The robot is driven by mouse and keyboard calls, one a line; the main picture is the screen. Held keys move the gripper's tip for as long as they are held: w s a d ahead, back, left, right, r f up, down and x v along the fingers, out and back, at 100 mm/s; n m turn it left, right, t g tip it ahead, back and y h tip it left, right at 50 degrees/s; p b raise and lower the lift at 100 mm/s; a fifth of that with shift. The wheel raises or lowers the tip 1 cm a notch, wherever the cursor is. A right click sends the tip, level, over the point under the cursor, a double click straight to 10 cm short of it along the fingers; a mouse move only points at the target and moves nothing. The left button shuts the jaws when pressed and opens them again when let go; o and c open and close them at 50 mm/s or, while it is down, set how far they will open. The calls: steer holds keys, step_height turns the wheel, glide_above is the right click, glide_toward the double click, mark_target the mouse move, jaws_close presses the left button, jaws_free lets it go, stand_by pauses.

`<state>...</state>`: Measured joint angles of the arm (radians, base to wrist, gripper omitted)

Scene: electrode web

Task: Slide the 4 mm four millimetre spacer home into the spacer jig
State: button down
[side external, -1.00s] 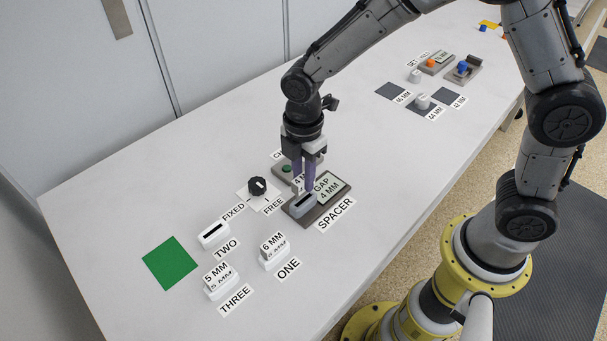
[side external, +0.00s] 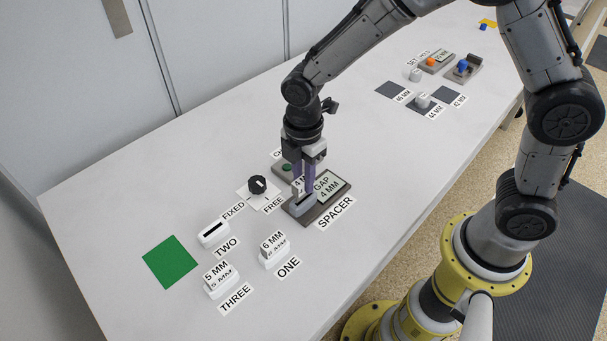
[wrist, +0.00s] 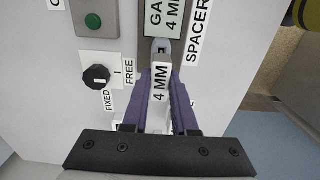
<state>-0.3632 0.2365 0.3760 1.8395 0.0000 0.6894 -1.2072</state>
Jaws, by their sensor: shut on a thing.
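The 4 mm spacer is a white plate with a 4 MM label (wrist: 159,84); in the side view it (side external: 298,187) stands upright at the spacer jig. My gripper (side external: 304,183) points down with its purple fingers around the spacer and is shut on it. In the wrist view the gripper (wrist: 162,85) has a finger on each side of the plate. The spacer jig is a dark base (side external: 331,205) with a grey slotted block (side external: 302,206) and a display reading GAP 4 MM. The spacer's lower edge is hidden, so I cannot tell how deep it sits.
A black knob (side external: 257,185) marked FIXED and FREE and a green button (side external: 286,168) are close by. Holder TWO (side external: 213,234) shows an empty slot. A 6 mm spacer (side external: 272,245) and a 5 mm spacer (side external: 218,278) stand in their holders. A green square (side external: 170,262) lies left.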

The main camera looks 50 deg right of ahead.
mark_target(303, 179)
steer(key=shift+f, duration=1.45)
steer(key=c, duration=0.6)
jaws_free()
steer(key=shift+r, duration=0.1)
step_height(303, 179, up, 14)
steer(key=shift+f, duration=0.2)
